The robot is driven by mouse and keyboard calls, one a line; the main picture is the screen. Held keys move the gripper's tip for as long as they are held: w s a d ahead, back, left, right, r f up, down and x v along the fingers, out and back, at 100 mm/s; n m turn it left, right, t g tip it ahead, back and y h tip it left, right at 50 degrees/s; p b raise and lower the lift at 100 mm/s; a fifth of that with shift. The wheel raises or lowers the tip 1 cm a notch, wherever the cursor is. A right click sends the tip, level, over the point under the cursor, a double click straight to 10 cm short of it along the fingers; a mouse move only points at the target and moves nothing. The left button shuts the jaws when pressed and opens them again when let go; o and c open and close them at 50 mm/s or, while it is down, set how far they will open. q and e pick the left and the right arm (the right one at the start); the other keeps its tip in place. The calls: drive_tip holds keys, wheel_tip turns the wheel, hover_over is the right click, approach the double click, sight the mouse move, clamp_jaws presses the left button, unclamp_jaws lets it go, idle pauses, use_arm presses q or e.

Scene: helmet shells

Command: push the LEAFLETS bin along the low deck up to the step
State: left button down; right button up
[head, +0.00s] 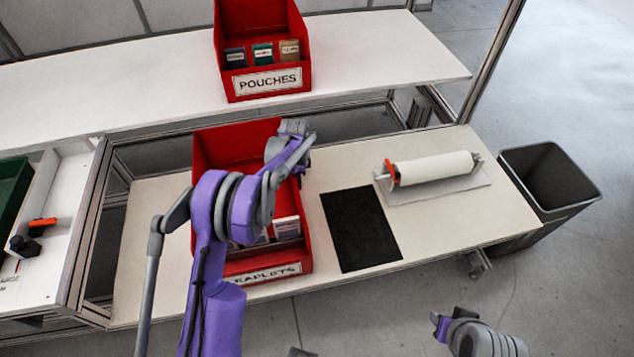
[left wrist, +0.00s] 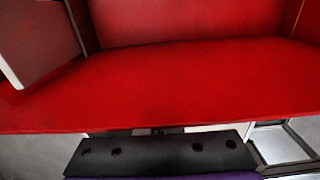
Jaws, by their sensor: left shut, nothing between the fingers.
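The red LEAFLETS bin (head: 232,146) stands upright on the white low deck (head: 142,240) in the head view, with its label partly hidden by my left arm. A few packs (head: 287,227) lie at its front. My left gripper (head: 297,129) is over the bin's back right side in the head view, shut and empty, its fingertips hard to make out. Red bin walls (left wrist: 190,85) fill the left wrist view. The raised white shelf (head: 370,65) behind the deck forms a step. I cannot tell whether the bin touches it. My right gripper's fingers do not show.
The red POUCHES bin (head: 262,55) stands on the raised shelf. A black mat (head: 360,228) and a white roll on a holder (head: 433,168) lie on the deck to the right. A grey waste bin (head: 550,180) stands beyond the deck's right end.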

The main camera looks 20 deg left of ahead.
use_arm(q)
drive_tip(key=s+a+b, duration=0.2)
drive_tip(key=s+a, duration=0.6)
drive_tip(key=a, duration=0.5)
drive_tip(key=s+a+b, duration=0.2)
drive_tip(key=s+a, duration=0.6)
drive_tip(key=a, duration=0.5)
drive_tip(key=w+d, duration=0.2)
drive_tip(key=d, duration=0.2)
wheel_tip(320, 180, up, 10)
drive_tip(key=shift+a+p, duration=0.3)
drive_tip(key=shift+p, duration=0.1)
